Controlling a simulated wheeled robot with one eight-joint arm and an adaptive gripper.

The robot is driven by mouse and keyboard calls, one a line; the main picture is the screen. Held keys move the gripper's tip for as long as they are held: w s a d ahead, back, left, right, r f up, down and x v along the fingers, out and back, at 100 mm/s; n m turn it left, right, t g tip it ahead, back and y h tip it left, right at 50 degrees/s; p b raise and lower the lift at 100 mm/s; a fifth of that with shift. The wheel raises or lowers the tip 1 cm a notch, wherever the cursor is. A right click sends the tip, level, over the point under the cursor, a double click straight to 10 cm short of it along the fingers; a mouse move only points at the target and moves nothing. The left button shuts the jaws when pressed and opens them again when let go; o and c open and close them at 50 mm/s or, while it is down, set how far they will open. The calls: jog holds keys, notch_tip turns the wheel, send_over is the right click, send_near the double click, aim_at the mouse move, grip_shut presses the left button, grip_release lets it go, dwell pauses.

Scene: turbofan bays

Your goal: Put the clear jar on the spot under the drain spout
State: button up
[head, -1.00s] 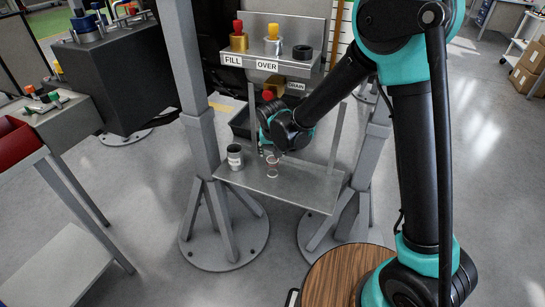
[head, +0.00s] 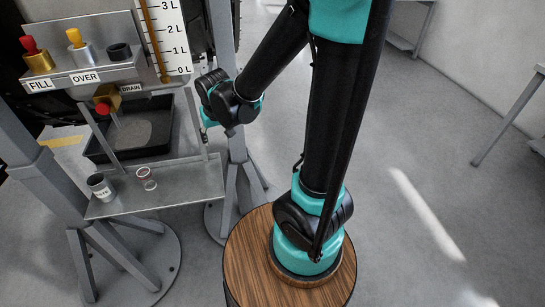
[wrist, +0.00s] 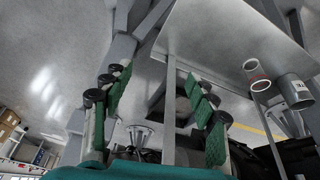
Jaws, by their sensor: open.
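The jar also shows in the wrist view (wrist: 257,75), outside my fingers. The brass drain spout (head: 106,94) with a red knob is behind the shelf, beside the DRAIN label. A grey patch (head: 140,135) shows below it in the black tray.
The black tray (head: 178,140) lies behind the shelf. Thin uprights (head: 103,138) rise from the shelf. A grey post (head: 222,50) stands close to my gripper. FILL and OVER fittings (head: 80,65) are on the upper ledge.

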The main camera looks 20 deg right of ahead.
jog(key=s+d+f+m, duration=0.1)
jog(key=s+d+f, duration=0.1)
jog(key=s+d, duration=1.1)
jog(key=d, duration=0.2)
jog(key=shift+d+m+h, duration=0.3)
